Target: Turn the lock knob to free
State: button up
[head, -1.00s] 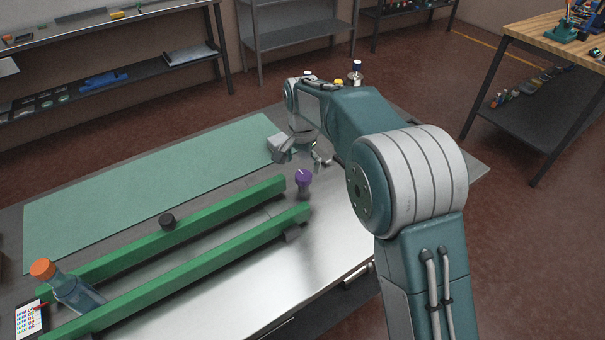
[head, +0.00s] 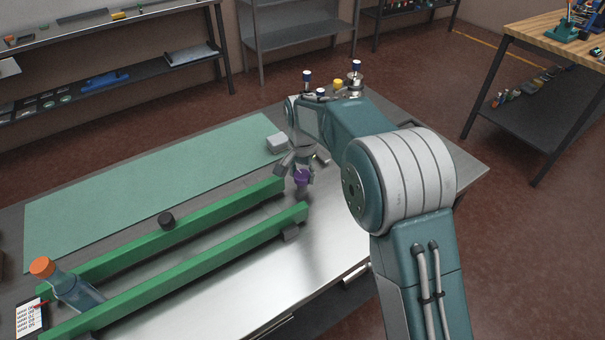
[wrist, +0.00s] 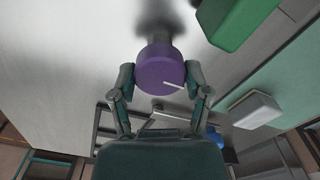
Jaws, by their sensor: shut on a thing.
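The purple lock knob (head: 302,177) stands at the right end of the green rails, over the metal table top. In the wrist view the knob (wrist: 160,68) shows a round purple face with a white pointer line running toward its right edge. My gripper (head: 298,172) is at the knob. In the wrist view the two fingers of my gripper (wrist: 159,76) are on either side of the knob, shut on it. The far side of the knob and its mount are partly hidden.
Two green rails (head: 170,238) run to the lower left, with a black knob (head: 167,220) on the rear one. A pale block (head: 277,143) sits behind my gripper on the green mat (head: 120,190).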

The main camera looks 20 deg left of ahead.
jog(key=shift+n, duration=0.3)
jog(key=n, duration=0.4)
jog(key=shift+f+n, duration=0.1)
jog(key=shift+n, duration=0.2)
jog(key=n, duration=0.8)
jog(key=shift+n, duration=2.4)
jog(key=o, duration=1.1)
jog(key=shift+f, duration=0.1)
jog(key=shift+o, duration=0.2)
jog(key=shift+a, duration=0.1)
